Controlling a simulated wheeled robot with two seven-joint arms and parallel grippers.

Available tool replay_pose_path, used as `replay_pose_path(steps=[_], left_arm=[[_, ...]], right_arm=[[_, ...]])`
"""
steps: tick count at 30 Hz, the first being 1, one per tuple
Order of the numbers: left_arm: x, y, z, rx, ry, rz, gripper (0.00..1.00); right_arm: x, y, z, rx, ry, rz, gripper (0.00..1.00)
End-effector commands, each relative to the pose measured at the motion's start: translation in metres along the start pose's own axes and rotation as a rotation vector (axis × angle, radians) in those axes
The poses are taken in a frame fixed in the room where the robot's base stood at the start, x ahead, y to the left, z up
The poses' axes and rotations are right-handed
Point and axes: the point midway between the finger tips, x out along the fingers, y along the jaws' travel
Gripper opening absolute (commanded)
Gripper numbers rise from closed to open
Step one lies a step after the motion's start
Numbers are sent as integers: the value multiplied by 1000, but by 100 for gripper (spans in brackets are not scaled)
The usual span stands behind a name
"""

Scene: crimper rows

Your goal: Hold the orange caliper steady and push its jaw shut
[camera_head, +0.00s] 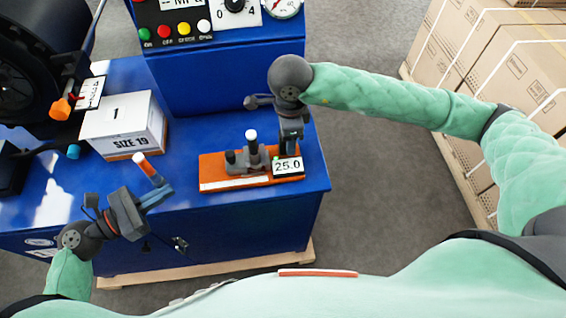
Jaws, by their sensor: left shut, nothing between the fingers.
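The orange caliper (235,184) lies near the front right of the blue bench. It has a grey jaw part (250,160) with an upright black post tipped in white, and a display block reading 25.0 (287,167) at its right end. My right gripper (290,148) points down at that right end, just behind the display. Whether it touches the caliper, and its finger gap, are hidden. My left gripper (162,197) is shut and empty at the bench's front edge, left of the caliper and apart from it.
An orange-and-white tipped stick (146,165) is close beside my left gripper. A white SIZE 19 box (125,127) stands behind it. A blue control panel (225,60) rises behind the caliper. Stacked cartons (500,75) stand at the right beyond open floor.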

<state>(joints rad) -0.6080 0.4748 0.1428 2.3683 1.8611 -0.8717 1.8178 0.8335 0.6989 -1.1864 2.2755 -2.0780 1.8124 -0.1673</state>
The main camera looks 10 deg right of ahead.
Motion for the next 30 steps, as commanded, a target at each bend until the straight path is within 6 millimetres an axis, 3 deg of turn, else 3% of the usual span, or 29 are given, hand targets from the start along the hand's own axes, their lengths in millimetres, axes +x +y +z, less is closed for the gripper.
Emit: replay_pose_path(steps=[9, 15, 21, 30], left_arm=[[0, 0, 0, 0, 0, 0, 0], [0, 0, 0, 0, 0, 0, 0], [0, 0, 0, 0, 0, 0, 0], [0, 0, 0, 0, 0, 0, 0]], right_arm=[[-61, -1, 0, 0, -1, -5, 53], [-91, -1, 0, 1, -1, -4, 53], [-104, 0, 0, 0, 1, -2, 53], [-106, 0, 0, 0, 1, -1, 53]])
